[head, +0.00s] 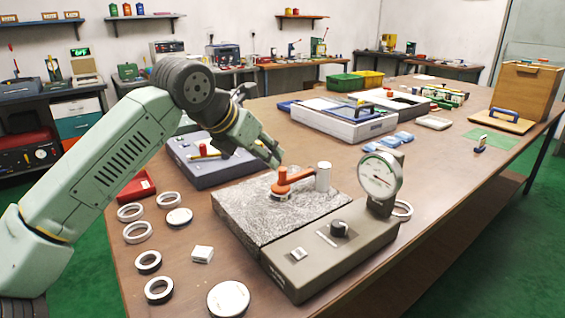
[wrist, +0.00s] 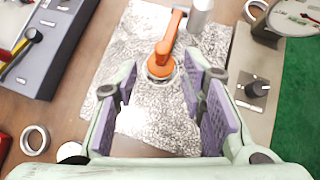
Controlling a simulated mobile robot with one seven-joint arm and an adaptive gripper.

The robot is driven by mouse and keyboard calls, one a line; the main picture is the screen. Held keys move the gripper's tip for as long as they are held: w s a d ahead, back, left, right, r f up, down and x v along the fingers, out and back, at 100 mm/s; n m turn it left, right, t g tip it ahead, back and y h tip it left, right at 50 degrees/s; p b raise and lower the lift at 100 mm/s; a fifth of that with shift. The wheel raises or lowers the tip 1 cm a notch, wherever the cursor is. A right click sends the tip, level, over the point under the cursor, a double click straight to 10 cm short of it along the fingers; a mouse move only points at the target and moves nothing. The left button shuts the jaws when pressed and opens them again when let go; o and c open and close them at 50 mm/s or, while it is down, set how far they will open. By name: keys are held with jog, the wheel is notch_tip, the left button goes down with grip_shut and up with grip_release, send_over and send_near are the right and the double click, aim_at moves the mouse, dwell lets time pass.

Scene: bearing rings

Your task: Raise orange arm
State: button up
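The orange arm (head: 293,179) reaches from a silver post (head: 323,177) on a speckled stone plate (head: 240,213). Its orange end sits low over a ring on the plate. In the wrist view the orange arm (wrist: 173,40) runs from the post (wrist: 200,14) down to the ring (wrist: 160,70). My gripper (head: 276,160) is above and to the left of the orange arm's end. In the wrist view my open gripper (wrist: 166,90) has its purple-padded fingers apart with nothing between them, and the orange end shows ahead of the fingertips.
A grey gauge unit with a round dial (head: 379,178) stands right of the plate. Several loose rings (head: 138,232) lie on the table at the left. A dark blue-grey box with levers (head: 205,160) is behind the plate. A white-lidded case (head: 345,125) stands further back.

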aim_at(282, 168)
jog(key=p+x, duration=0.1)
jog(key=x, duration=0.8)
jog(key=shift+w+d+f, duration=0.1)
jog(key=shift+d+f, duration=0.1)
jog(key=shift+d, duration=0.05)
grip_shut()
dwell(0.4)
